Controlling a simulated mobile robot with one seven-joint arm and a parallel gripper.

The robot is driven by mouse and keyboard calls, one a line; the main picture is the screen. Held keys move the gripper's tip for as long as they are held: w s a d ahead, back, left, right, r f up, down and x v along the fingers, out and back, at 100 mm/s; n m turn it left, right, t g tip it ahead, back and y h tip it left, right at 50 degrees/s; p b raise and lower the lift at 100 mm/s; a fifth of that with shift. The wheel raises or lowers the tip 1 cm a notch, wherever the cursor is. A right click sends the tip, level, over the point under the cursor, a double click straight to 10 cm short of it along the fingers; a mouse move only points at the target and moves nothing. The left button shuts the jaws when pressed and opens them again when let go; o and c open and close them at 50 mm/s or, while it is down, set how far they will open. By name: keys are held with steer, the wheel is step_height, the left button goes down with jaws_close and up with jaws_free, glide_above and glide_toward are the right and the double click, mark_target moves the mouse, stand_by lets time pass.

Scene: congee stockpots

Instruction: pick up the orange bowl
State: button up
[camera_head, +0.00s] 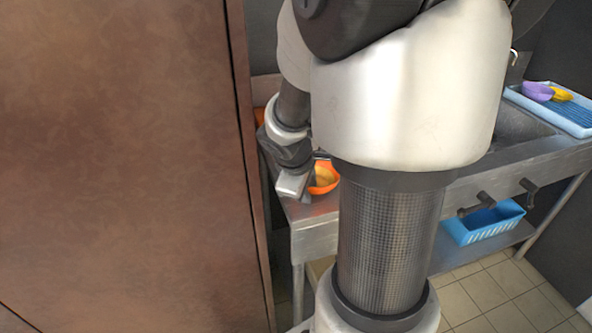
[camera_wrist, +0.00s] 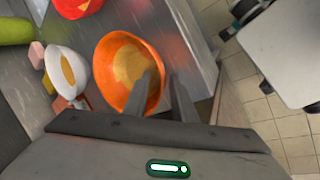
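The orange bowl (camera_wrist: 107,84) stands upright on the metal counter near its edge, with a yellowish inside. It also shows in the head view (camera_head: 326,189), partly hidden by my arm. My gripper (camera_wrist: 160,80) is over the bowl's near right side. One finger overlaps the bowl's inside and the other is past its outer right side, with the rim between them. The fingers are apart, and a gap shows around the rim. In the head view my gripper (camera_head: 292,187) is beside the bowl, its fingertips hard to make out.
A brown panel (camera_head: 120,160) stands close at left. A blue basket (camera_head: 484,226) sits on the lower shelf.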

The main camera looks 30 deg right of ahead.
jaws_close()
steer(key=shift+r, duration=0.1)
